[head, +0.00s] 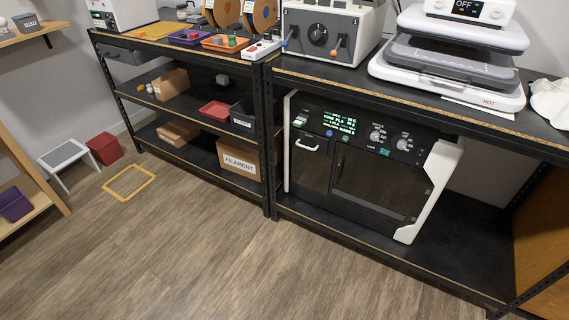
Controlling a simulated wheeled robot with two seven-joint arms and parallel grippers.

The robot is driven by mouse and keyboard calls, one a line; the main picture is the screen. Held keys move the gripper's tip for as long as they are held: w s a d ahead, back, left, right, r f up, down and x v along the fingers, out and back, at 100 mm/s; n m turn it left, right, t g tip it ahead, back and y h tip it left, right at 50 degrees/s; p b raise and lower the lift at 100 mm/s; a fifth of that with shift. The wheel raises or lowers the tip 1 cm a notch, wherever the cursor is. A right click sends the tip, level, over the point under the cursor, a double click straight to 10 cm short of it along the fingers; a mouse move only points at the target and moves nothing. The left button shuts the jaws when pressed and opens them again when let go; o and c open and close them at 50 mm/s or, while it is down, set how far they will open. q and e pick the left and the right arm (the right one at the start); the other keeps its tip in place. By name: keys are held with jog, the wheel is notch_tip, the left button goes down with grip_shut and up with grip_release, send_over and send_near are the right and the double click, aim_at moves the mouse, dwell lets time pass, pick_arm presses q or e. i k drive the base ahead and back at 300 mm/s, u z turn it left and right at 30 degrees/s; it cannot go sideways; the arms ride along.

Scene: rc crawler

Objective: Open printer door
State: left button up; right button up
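The printer (297,190) stands on the lower shelf of the right-hand black bench, with white side panels and a dark front. A lit display and several knobs run along its top front. A dark-tinted door (378,188) fills the right part of the front and looks shut, with a dark vertical handle (338,170) near its left edge. A smaller dark panel (308,168) with a white handle is to its left. Neither of my grippers is in view.
The wooden floor (200,250) in front of the printer is clear. A black post (268,150) stands just left of it. A heat press (450,60) sits on the bench top above. A shelf with trays and a filament box (240,160) is to the left.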

aim_at(393, 188)
jog(key=u, duration=0.25)
jog(key=i, duration=0.85)
jog(key=z, duration=0.1)
